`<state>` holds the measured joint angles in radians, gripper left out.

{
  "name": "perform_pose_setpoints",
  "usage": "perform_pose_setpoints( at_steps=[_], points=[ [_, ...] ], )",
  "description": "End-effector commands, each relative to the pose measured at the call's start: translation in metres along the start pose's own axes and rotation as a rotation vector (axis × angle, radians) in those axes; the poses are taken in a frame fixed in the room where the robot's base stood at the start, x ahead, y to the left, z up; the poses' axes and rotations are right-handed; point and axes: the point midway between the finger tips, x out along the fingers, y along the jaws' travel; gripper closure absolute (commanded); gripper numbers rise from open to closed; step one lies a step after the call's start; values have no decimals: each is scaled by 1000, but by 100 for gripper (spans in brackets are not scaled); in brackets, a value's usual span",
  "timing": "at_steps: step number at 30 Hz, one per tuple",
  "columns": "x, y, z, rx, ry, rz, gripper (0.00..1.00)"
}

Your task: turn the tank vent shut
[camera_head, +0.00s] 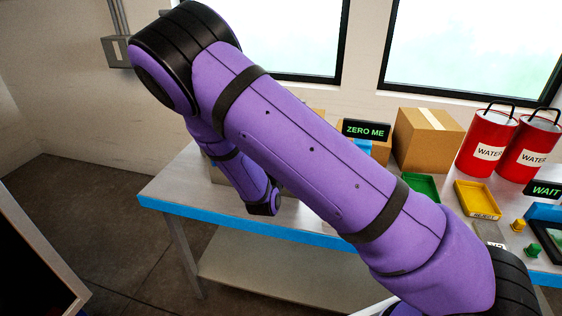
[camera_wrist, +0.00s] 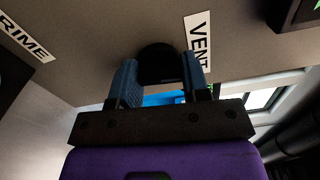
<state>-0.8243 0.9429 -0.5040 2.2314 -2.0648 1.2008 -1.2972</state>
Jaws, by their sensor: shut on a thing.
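The tank vent knob (camera_wrist: 157,58) is a black rounded knob on a grey-brown panel in the wrist view. A white label reading VENT (camera_wrist: 199,42) is stuck on the panel just right of it. My gripper (camera_wrist: 160,74) has two blue fingers, one on each side of the knob, and is shut on it. No mark showing the knob's turn angle can be made out. In the head view my arm covers the tank, the vent and the gripper.
A partly cut-off label ending in RIME (camera_wrist: 22,38) is at the wrist view's left. In the head view, a cardboard box (camera_head: 426,140), red WATER buckets (camera_head: 486,143), a green tray (camera_head: 422,187) and a yellow tray (camera_head: 477,198) stand on the bench (camera_head: 172,191).

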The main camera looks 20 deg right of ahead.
Motion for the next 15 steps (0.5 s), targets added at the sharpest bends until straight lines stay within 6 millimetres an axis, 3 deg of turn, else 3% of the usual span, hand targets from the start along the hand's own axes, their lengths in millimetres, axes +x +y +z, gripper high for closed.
perform_pose_setpoints(
  at_steps=[15],
  points=[
    [-1, 1, 0, -129, -1, 3, 81]
  ],
)
